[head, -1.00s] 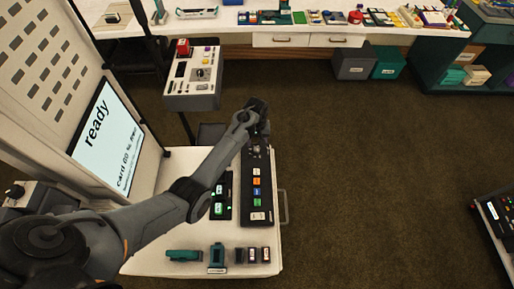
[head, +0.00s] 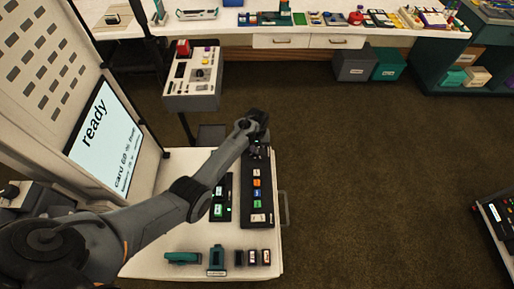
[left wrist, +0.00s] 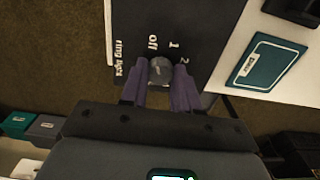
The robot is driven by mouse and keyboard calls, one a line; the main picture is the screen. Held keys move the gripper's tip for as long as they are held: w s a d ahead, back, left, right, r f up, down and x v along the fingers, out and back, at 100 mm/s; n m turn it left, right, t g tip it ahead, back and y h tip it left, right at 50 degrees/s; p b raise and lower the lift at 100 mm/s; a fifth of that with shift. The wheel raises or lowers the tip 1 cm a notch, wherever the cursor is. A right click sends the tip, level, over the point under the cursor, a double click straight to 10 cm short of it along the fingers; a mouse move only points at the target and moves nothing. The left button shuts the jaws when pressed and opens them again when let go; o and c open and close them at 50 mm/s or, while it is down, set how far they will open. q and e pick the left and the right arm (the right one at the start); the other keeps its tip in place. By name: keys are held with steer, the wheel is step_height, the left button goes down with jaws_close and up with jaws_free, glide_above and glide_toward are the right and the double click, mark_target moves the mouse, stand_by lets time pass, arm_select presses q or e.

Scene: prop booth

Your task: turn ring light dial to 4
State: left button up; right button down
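The ring light dial (left wrist: 160,70) is a round grey knob on a dark panel, with the marks "off", "1" and "2" and the words "ring light" readable beside it in the left wrist view. Its pointer is too faint to read, and no 4 shows. My left gripper (left wrist: 160,82) has its two purple fingers on either side of the knob, close to its edges; I cannot tell whether they press on it. In the head view the left gripper (head: 258,152) is over the far end of the control panel (head: 258,221) and hides the dial. My right gripper is not in view.
The panel carries several coloured buttons on a white cart top (head: 158,230). A dark pad with green-lit keys (head: 218,211) lies left of it. A "ready" screen (head: 105,135) stands at the left. Small blocks line the front edge.

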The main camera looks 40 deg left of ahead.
arm_select(q)
jaws_close()
